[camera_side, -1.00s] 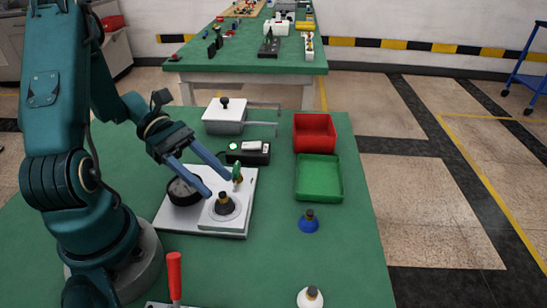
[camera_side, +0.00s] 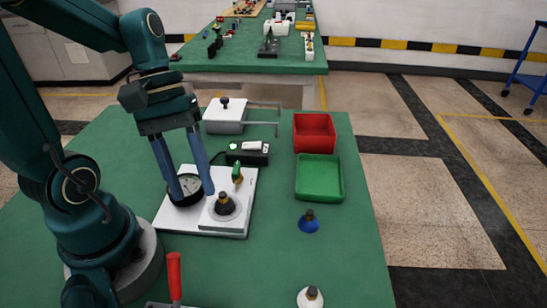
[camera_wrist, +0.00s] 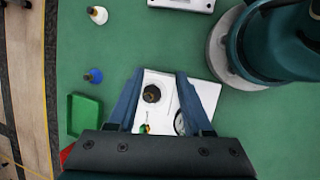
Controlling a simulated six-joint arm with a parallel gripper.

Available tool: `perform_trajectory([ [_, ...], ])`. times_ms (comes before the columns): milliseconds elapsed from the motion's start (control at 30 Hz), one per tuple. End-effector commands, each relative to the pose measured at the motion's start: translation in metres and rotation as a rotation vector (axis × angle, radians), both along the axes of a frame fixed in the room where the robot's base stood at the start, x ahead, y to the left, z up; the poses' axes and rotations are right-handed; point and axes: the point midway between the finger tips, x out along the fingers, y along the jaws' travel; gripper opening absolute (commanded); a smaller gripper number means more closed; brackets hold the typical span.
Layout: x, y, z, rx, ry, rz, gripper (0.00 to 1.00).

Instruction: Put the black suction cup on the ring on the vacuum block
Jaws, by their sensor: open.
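The black suction cup (camera_side: 225,203) stands upright on the ring (camera_side: 233,218) of the vacuum block (camera_side: 219,231). It also shows in the wrist view (camera_wrist: 152,93), between my two fingers as seen from above. My gripper (camera_side: 197,198) is open and empty, with its blue fingers pointing down to the left of the cup in the side view, in front of the gauge. It is apart from the cup. The block also carries a round dial gauge (camera_side: 187,188) and a green-handled valve (camera_side: 237,173).
A blue cup (camera_side: 309,222) and a white cup (camera_side: 310,297) stand on the green table. A green tray (camera_side: 341,185), a red bin (camera_side: 314,131), a black switch box (camera_side: 247,157) and a white-lidded box (camera_side: 224,123) are behind. A red-handled tool (camera_side: 174,275) is in front.

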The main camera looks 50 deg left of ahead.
Motion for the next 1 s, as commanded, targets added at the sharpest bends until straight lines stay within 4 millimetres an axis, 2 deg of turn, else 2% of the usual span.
perform_trajectory([
  [33, -0.001, -0.001, 0.004, 0.095, -0.091, -0.122, 0.5],
  [200, 0.003, 0.0, 0.019, 0.352, -0.378, -0.453, 0.5],
  [400, 0.011, -0.003, 0.039, 0.521, -0.625, -0.676, 0.5],
  [567, 0.013, -0.004, 0.046, 0.561, -0.691, -0.729, 0.5],
  [1000, 0.013, -0.004, 0.046, 0.561, -0.689, -0.727, 0.5],
])
